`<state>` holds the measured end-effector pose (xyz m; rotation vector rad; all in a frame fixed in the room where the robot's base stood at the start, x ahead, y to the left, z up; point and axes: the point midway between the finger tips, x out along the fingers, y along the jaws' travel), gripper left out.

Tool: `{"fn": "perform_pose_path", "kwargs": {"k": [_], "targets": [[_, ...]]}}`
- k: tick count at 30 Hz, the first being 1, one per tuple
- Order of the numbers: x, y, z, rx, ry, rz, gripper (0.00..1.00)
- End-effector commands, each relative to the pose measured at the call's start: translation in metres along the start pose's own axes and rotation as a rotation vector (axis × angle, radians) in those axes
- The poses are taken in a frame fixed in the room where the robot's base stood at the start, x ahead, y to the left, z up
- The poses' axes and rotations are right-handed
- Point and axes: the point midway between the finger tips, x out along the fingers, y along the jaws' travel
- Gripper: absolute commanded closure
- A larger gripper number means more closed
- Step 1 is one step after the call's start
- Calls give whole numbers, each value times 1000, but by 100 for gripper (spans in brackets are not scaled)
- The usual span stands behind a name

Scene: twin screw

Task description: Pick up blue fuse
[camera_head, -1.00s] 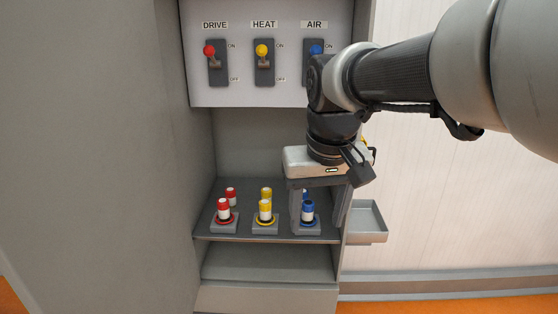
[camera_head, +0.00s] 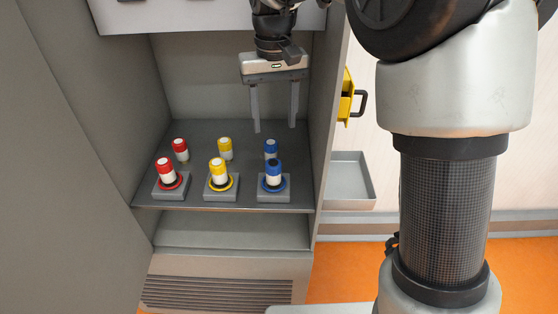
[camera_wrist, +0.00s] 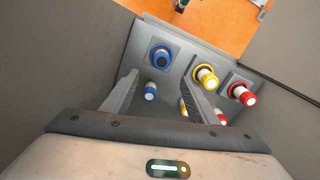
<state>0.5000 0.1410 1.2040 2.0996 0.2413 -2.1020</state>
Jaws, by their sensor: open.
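Two blue-and-white fuses stand on the right of the cabinet shelf (camera_head: 240,198). The front blue fuse (camera_head: 274,171) sits in a grey base with a blue ring. The rear blue fuse (camera_head: 271,148) stands behind it, apart from that base. My gripper (camera_head: 275,128) is open and empty, with its fingers pointing down above and behind the rear blue fuse. In the wrist view, the rear blue fuse (camera_wrist: 150,92) appears between the open fingers (camera_wrist: 160,90), and the front blue fuse (camera_wrist: 161,57) lies beyond it.
Red fuses (camera_head: 167,172) and yellow fuses (camera_head: 219,171) stand in front-and-rear pairs to the left. Cabinet walls (camera_head: 322,130) enclose the shelf at both sides and the back. A grey tray (camera_head: 348,185) is outside on the right, below a yellow part with a dark handle (camera_head: 347,98).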

Motion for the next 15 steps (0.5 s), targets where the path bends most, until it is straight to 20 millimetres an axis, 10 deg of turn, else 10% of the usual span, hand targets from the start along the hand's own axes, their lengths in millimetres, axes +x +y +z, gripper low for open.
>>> {"fn": "perform_pose_path", "kwargs": {"k": [15], "targets": [[102, 0, 1, 0, -4, 0, 46]]}}
